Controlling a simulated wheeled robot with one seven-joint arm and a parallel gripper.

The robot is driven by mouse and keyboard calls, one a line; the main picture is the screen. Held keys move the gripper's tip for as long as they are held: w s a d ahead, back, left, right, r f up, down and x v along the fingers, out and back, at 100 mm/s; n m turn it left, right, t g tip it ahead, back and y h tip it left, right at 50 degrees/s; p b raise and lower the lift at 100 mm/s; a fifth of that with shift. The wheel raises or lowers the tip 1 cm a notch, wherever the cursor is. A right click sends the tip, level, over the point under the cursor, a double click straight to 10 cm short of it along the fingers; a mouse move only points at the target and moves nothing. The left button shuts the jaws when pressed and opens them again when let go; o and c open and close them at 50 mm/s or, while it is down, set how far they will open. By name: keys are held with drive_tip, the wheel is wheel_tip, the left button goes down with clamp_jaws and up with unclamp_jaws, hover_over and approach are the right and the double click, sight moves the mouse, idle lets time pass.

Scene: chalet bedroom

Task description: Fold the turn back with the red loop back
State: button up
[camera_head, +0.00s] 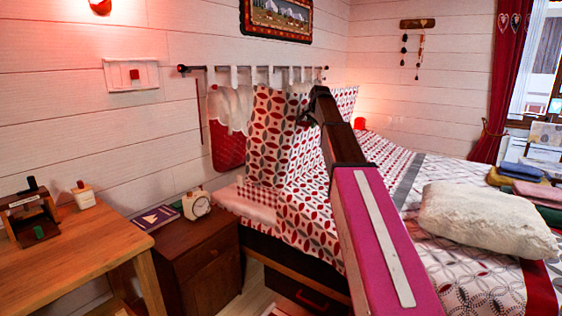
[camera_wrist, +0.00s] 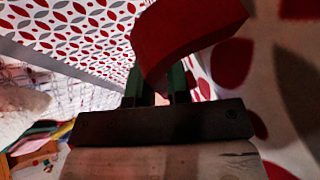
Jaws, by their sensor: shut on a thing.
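The red loop (camera_wrist: 190,38) is a broad red band running between my gripper's dark green fingers in the wrist view. My gripper (camera_wrist: 157,88) is shut on it. In the head view my gripper (camera_head: 309,112) is small and dark, up at the patterned cloth by the head of the bed, and the loop cannot be made out there. The turn back appears to be the white cloth with red and grey leaf shapes (camera_head: 300,203). Patterned cloth also rises close beside my fingers in the wrist view (camera_wrist: 285,75). My arm hides part of the bed.
A bedside cabinet (camera_head: 200,262) with a clock (camera_head: 196,204) and a book stands left of the bed, beside a wooden desk (camera_head: 95,246). A cream cushion (camera_head: 487,217) and folded cloths (camera_head: 530,175) lie on the bed's right. A rail (camera_head: 250,68) runs along the wall.

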drive_tip(key=shift+s+d+f, duration=0.25)
drive_tip(key=shift+s, duration=0.15)
drive_tip(key=shift+o, duration=1.2)
drive_tip(key=s+d+f, duration=0.4)
drive_tip(key=s+d, duration=0.1)
drive_tip(key=d, duration=0.1)
drive_tip(key=o, duration=0.9)
drive_tip(key=shift+f, duration=0.1)
drive_tip(key=shift+w, duration=0.1)
